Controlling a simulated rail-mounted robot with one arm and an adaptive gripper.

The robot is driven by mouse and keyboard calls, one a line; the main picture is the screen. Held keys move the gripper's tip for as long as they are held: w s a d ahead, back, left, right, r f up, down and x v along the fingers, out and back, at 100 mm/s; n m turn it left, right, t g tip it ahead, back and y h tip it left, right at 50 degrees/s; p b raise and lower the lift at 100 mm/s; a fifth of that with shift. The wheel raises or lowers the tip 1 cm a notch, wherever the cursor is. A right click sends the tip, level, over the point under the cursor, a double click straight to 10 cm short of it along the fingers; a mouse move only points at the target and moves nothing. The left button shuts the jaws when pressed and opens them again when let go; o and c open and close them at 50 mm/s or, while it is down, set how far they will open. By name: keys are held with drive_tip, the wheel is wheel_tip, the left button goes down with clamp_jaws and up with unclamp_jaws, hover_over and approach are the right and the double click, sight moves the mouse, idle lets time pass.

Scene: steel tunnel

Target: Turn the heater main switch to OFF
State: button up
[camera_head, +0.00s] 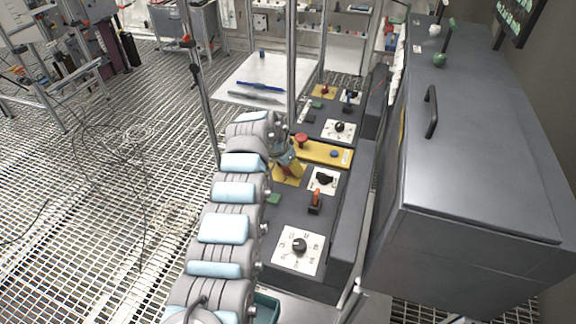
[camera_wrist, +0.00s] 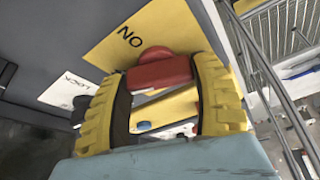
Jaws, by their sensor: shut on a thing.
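The heater main switch appears to be a red handle (camera_wrist: 162,75) on a yellow plate (camera_wrist: 150,28) in the wrist view. Black letters on the plate look like an upside-down ON. My gripper (camera_wrist: 160,82) has its two ribbed yellow fingers on either side of the red handle and is shut on it. In the head view my gripper (camera_head: 289,162) is over the yellow plate (camera_head: 297,179) on the dark console. There the gripper hides the handle, and the handle's exact angle is hard to tell.
A yellow box with a red mushroom button (camera_head: 301,138) and a blue button lies just behind my gripper. A black knob (camera_head: 323,180), a red-tipped lever (camera_head: 315,201) and a dial (camera_head: 299,245) are close in front. A large grey cabinet (camera_head: 480,130) stands to the right.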

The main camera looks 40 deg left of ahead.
drive_tip(key=shift+d, duration=0.1)
drive_tip(key=shift+r+n+y+p, duration=0.1)
drive_tip(key=shift+n+y+p, duration=0.2)
drive_tip(key=shift+n+p, duration=0.4)
drive_tip(key=shift+n+y, duration=0.6)
drive_tip(key=shift+n, duration=0.9)
drive_tip(key=o, duration=1.2)
drive_tip(key=shift+v, duration=5.9)
